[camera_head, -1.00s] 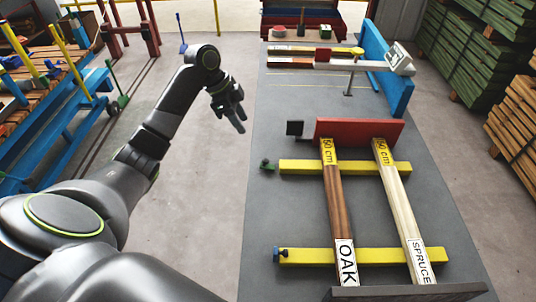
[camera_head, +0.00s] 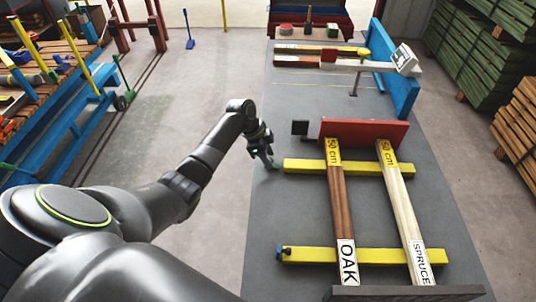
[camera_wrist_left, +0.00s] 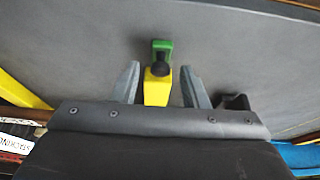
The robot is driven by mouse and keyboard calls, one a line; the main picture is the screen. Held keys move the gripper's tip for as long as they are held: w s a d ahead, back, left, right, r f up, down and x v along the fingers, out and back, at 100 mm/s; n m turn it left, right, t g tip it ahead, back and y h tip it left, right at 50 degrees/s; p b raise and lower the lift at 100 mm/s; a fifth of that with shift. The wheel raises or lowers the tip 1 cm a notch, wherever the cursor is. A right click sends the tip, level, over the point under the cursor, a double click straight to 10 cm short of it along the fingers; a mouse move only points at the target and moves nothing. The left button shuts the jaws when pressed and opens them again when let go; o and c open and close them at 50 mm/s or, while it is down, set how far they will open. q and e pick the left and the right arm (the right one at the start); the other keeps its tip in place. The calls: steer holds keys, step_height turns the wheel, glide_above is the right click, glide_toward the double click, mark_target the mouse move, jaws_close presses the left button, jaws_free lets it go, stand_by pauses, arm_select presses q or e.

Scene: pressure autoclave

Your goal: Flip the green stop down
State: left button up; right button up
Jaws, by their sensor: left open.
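The green stop (camera_head: 275,165) sits at the left end of the upper yellow bar (camera_head: 350,168), mostly hidden behind my left gripper in the head view. In the left wrist view the green stop (camera_wrist_left: 162,46) shows as a small block with a round black knob (camera_wrist_left: 160,68) at the end of the yellow bar (camera_wrist_left: 157,92). My left gripper (camera_head: 268,160) is open over the bar's end. Its fingers (camera_wrist_left: 159,70) stand on either side of the bar's end and knob, with gaps visible on both sides. The right gripper is out of view.
A red plate (camera_head: 365,132) with a black square piece (camera_head: 299,128) stands just beyond the upper bar. OAK (camera_head: 337,205) and SPRUCE (camera_head: 402,205) boards lie across both bars. The lower bar (camera_head: 365,256) has a blue stop (camera_head: 279,252). Grey surface left of the bars is clear.

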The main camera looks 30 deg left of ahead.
arm_select(q)
steer(key=shift+c, duration=0.3)
jaws_close()
steer(key=shift+s+a+f+h+b, duration=0.1)
steer(key=shift+a+f+h+b, duration=0.15)
steer(key=shift+f+h+b, duration=0.1)
steer(key=shift+s+a+f+t+h+b, duration=0.15)
steer(key=shift+a+f+t+h+b, duration=0.2)
steer(key=shift+h+b, duration=0.25)
steer(key=shift+s+a+f+t+h+b, duration=0.1)
steer(key=shift+t+h+b, duration=0.3)
steer(key=shift+b, duration=0.35)
steer(key=shift+o, duration=0.3)
jaws_free()
